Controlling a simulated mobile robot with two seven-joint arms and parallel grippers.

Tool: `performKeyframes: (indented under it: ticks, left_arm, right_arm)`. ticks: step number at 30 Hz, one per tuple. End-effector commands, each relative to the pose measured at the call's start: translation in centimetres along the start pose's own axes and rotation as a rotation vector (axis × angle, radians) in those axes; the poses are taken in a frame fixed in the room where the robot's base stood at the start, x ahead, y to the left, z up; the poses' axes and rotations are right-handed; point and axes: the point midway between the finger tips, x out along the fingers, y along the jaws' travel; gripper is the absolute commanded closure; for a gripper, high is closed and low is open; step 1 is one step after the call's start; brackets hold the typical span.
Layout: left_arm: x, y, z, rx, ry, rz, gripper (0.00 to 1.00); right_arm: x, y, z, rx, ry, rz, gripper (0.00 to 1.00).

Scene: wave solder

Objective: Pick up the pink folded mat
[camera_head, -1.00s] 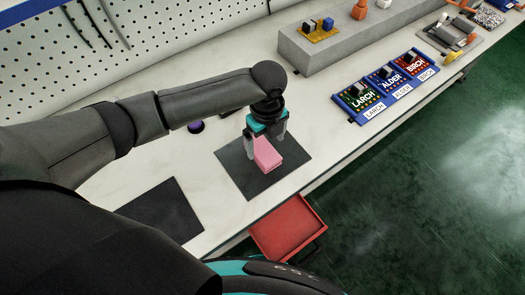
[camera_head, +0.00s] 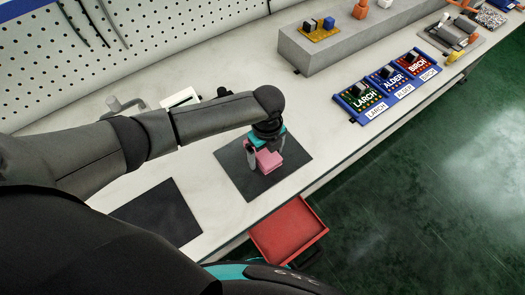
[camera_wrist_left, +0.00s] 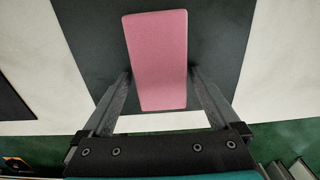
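The pink folded mat (camera_head: 268,161) is a small block on a dark square mat (camera_head: 291,165) on the workbench. My left gripper (camera_head: 267,158) is directly above it, pointing down, with a finger on each side. In the left wrist view, the pink mat (camera_wrist_left: 157,60) shows between the fingertips (camera_wrist_left: 159,73). The fingers are spread about as wide as the mat and lie close to its long edges. I see no clear grip, and contact is hard to tell. The right gripper is not in view.
A second dark mat (camera_head: 158,213) lies at the left. A red open drawer (camera_head: 289,231) sits below the bench edge. Labelled blue panels (camera_head: 390,88) and a grey raised block (camera_head: 345,42) stand farther right. A pegboard (camera_head: 130,50) is behind.

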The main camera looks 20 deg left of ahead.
Motion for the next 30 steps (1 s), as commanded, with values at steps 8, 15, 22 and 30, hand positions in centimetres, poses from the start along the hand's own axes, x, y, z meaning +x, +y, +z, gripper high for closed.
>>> performKeyframes:
  ticks: [8,15,22,30]
  left_arm:
    - [-0.03,0.01,0.02,-0.001,0.000,0.000,0.37]
    - [-0.04,0.01,0.03,-0.001,0.000,0.000,0.64]
    - [-0.05,0.00,0.04,-0.001,0.000,0.000,0.88]
    - [-0.65,-0.02,0.07,-0.001,0.000,0.000,0.89]
  right_arm:
    - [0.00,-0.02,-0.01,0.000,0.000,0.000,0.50]
    - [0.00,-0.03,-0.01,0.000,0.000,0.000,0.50]
    - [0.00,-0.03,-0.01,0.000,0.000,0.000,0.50]
    - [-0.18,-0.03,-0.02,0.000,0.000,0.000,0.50]
